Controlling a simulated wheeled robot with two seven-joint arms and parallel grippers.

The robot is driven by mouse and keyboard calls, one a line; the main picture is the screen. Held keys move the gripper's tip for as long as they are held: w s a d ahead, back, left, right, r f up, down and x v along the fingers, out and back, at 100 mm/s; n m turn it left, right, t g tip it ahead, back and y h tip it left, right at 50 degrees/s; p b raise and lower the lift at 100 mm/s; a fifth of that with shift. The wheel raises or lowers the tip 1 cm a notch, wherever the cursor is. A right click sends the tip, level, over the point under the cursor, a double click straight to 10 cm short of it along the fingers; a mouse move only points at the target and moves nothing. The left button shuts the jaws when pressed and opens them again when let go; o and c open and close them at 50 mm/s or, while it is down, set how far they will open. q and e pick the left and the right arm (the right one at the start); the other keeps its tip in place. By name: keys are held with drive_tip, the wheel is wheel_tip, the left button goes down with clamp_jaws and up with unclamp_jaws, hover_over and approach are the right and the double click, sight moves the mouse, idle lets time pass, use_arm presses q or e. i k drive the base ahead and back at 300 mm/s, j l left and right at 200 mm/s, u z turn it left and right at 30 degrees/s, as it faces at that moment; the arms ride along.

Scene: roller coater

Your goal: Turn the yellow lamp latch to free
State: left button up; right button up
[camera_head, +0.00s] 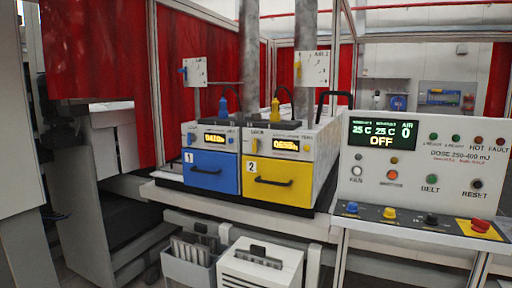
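The yellow lamp unit (280,181), marked 2, sits right of the blue lamp unit (211,172), marked 1. Its yellow front has a black handle, with a lit display (286,145) above. A small yellowish part (307,148) shows at the right of that display. A yellow plug (275,110) with a black cable stands on top. Behind, a white plate (313,68) carries a yellow lever (297,71) at its left edge. I cannot tell which small yellow part is the latch or read its position. Neither of my grippers is in view.
A control panel (424,160) reading OFF stands at the right, with buttons and a red mushroom button (480,225) on its front ledge. Another white plate (194,71) with a blue lever is behind the blue unit. A grey bin (188,266) and white box (260,264) stand below.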

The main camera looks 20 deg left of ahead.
sight(257, 143)
drive_tip(key=i+j, duration=0.15)
drive_tip(key=j, duration=0.2)
drive_tip(key=i+j+u, duration=0.1)
drive_tip(key=j, duration=0.3)
drive_tip(key=i+j, duration=0.15)
drive_tip(key=j, duration=0.2)
